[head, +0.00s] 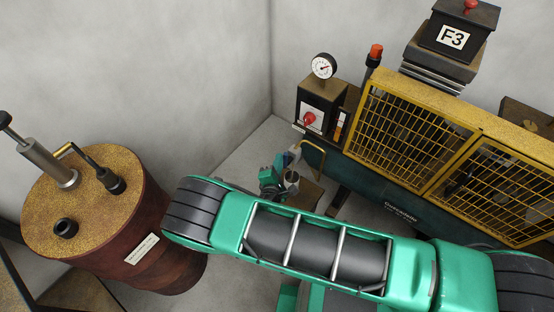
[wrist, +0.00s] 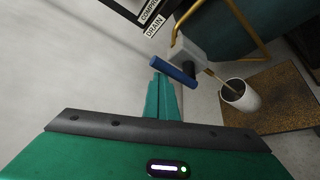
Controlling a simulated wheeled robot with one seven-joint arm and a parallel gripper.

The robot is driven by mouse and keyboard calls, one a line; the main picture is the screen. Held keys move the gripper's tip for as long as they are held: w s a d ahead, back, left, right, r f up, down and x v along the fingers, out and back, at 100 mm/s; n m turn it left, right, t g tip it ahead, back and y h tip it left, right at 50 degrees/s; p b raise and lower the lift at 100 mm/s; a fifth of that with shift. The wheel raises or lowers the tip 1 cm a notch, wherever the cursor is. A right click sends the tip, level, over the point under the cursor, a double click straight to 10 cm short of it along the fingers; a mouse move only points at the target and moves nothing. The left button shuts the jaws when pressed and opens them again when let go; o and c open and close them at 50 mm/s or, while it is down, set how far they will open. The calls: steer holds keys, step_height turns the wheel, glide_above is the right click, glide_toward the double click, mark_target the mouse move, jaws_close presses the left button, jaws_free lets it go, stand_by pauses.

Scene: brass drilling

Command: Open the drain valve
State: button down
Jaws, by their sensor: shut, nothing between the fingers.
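The drain valve has a blue lever (wrist: 174,72) and a pale grey body (wrist: 187,50) in the wrist view. The lever slants from upper left to lower right. My gripper (wrist: 161,80) is shut and empty, its teal fingertips just below the lever's left part. I cannot tell whether they touch it. A DRAIN label (wrist: 155,27) is above and left of the valve. In the head view my gripper (head: 278,165) is small and beside the valve (head: 294,154), partly hidden behind my arm.
A white cup (wrist: 240,96) stands below the valve's thin spout on a brown surface (wrist: 284,98). A bent yellow pipe (head: 318,150) is close to the valve's right. The machine with yellow mesh guards (head: 400,125) fills the right. A rusty drum (head: 105,225) stands at left.

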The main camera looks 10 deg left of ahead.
steer(key=shift+d, duration=0.35)
steer(key=shift+a, duration=0.1)
steer(key=a, duration=0.4)
steer(key=s, duration=0.9)
steer(key=shift+d, duration=0.35)
